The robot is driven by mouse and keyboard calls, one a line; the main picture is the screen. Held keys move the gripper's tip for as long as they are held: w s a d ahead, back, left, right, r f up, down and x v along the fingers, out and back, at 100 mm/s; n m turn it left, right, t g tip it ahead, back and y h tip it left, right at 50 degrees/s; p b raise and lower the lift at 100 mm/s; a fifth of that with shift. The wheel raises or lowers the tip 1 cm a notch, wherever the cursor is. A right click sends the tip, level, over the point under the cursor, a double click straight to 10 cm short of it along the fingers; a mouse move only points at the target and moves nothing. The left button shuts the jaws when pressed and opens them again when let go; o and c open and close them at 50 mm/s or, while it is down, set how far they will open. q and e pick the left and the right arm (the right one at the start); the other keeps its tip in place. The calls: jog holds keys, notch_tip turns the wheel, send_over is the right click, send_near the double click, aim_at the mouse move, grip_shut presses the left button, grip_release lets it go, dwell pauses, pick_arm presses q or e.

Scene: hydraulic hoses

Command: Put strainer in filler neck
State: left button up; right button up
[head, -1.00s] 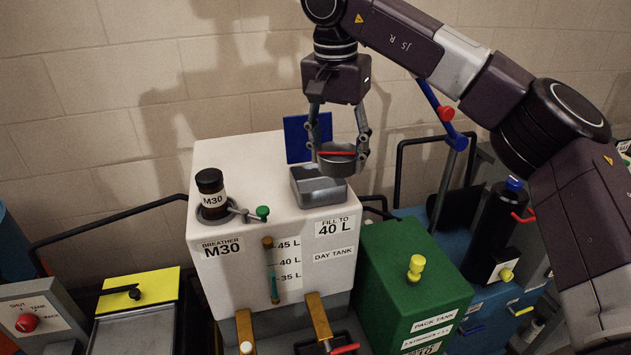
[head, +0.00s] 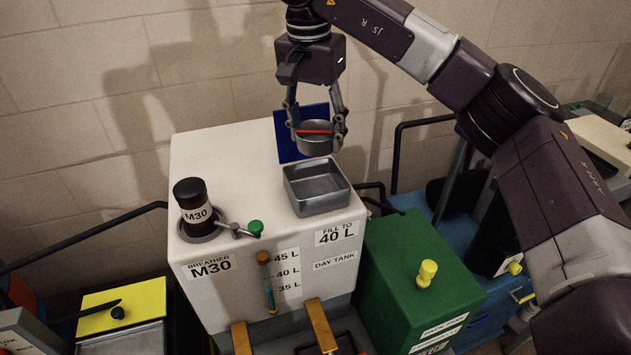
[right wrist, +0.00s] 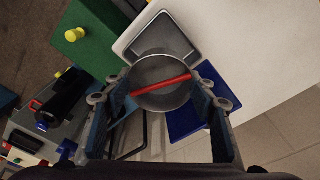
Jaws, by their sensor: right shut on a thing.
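The strainer (head: 314,143) is a grey round cup with a red bar across its top. My right gripper (head: 316,130) is shut on it and holds it above the back edge of the filler neck. The strainer also shows in the right wrist view (right wrist: 162,98), between the fingers of my right gripper (right wrist: 160,93). The filler neck (head: 318,203) is a grey square open box on top of the white day tank (head: 235,160). In the head view it lies just below and in front of the strainer. Its inside looks empty. My left gripper is not in view.
A blue flap (head: 288,140) stands behind the filler neck. A dark M30 breather (head: 193,203) and a green-knobbed lever (head: 254,228) are on the tank's left. A green pack tank (head: 410,275) with a yellow knob stands to the right. The wall is close behind.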

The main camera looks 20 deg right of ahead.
send_over(316, 193)
notch_tip(316, 193, down, 4)
notch_tip(316, 193, down, 4)
jog(key=shift+a+r+p, duration=0.1)
jog(key=shift+p, duration=0.35)
jog(key=shift+s+f, duration=0.1)
jog(key=shift+f, duration=0.25)
notch_tip(316, 193, down, 3)
jog(key=shift+f+p, duration=0.1)
jog(key=shift+p, duration=0.5)
jog(key=shift+f, duration=0.4)
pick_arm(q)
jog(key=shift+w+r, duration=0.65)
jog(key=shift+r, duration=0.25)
pick_arm(e)
jog(key=o, duration=0.8)
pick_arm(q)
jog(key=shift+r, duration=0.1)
pick_arm(e)
jog(key=shift+o, duration=0.2)
